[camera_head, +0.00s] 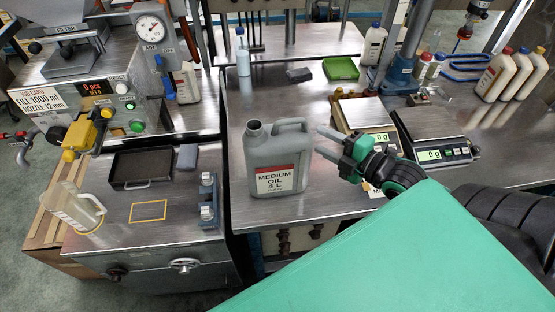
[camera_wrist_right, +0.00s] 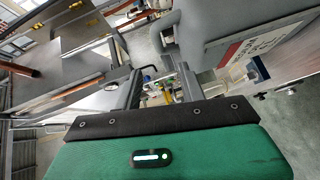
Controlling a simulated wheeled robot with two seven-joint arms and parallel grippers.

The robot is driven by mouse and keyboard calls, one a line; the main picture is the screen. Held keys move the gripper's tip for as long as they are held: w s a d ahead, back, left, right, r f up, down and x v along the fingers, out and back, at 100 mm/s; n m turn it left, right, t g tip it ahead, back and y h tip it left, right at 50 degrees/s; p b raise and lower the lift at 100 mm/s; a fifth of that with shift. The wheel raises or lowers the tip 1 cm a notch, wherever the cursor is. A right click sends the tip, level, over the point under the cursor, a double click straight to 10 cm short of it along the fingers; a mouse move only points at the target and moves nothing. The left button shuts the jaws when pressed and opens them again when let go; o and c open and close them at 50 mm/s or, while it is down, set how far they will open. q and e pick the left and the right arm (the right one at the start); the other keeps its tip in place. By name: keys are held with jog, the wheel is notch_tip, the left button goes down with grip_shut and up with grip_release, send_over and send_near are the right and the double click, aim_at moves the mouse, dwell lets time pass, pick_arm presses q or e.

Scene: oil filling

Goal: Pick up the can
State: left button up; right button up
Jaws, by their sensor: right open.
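The can (camera_head: 275,160) is grey, with a "MEDIUM OIL 4 L" label, an open round spout and a loop handle on its right side. It stands upright on the steel bench. My right gripper (camera_head: 322,142) is just to the right of the can, at handle height, with its fingers pointing left. It is open and nothing shows held between the fingers. In the right wrist view, the can (camera_wrist_right: 205,22) fills the upper right, its handle beyond the two fingers (camera_wrist_right: 158,84). Whether a finger touches the can is hard to tell. My left gripper is not in view.
Two scales (camera_head: 440,152) showing 0 g stand to the right, near my right arm. A clear jug (camera_head: 75,208) and a black tray (camera_head: 141,168) are on the left bench. Several bottles stand at the back right.

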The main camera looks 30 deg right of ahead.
aim_at(291, 123)
jog(key=p+x, duration=0.2)
jog(key=x, duration=0.5)
jog(key=shift+w+r+p, duration=0.1)
jog(key=shift+w+p, duration=0.2)
jog(key=x, duration=0.1)
jog(key=p+x, duration=0.2)
jog(key=shift+w, duration=0.45)
jog(key=shift+w+a, duration=0.1)
jog(key=shift+w, duration=0.2)
jog(key=shift+c, duration=0.4)
grip_shut()
